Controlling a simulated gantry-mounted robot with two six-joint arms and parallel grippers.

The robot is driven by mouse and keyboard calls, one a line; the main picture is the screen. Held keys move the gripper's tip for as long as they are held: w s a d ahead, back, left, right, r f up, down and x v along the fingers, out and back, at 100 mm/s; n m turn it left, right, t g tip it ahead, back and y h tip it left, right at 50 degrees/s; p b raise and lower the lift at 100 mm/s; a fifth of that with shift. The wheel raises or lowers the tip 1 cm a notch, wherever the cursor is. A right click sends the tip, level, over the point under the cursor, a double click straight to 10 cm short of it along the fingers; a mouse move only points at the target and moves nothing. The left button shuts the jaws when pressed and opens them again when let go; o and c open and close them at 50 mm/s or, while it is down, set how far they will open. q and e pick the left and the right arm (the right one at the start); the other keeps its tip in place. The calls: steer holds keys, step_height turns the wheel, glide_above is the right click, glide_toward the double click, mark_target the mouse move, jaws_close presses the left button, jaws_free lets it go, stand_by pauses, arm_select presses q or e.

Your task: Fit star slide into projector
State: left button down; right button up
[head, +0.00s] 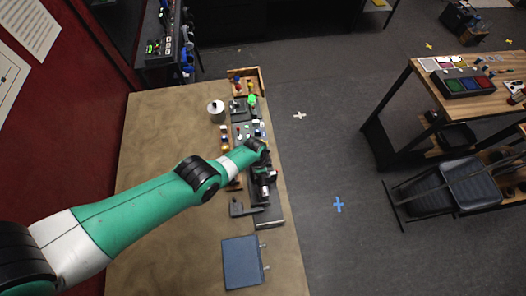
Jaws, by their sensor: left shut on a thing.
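My left arm reaches in from the lower left over the brown table. Its gripper (265,186) points down over a row of dark items near the table's right edge. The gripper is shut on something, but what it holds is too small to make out. I cannot pick out the star slide for sure. A dark device (255,192) lies under and beside the gripper and may be the projector; the arm partly hides it. My right gripper is not in view.
The brown table (160,130) has clear room on its left side. A white cylinder (216,110), a wooden tray (258,76) and a green item (251,99) stand at the far end. A blue-grey case (243,262) lies nearer. Another table (480,104) stands right, across open floor.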

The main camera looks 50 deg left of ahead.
arm_select(q)
steer(key=shift+f+b, duration=0.35)
steer(key=shift+f, duration=0.1)
steer(key=shift+r, duration=0.1)
steer(key=c, duration=0.7)
jaws_free()
steer(key=shift+c, duration=0.2)
steer(key=shift+c, duration=1.3)
step_height(320, 180, up, 7)
steer(key=p, duration=0.7)
steer(key=shift+r, duration=0.1)
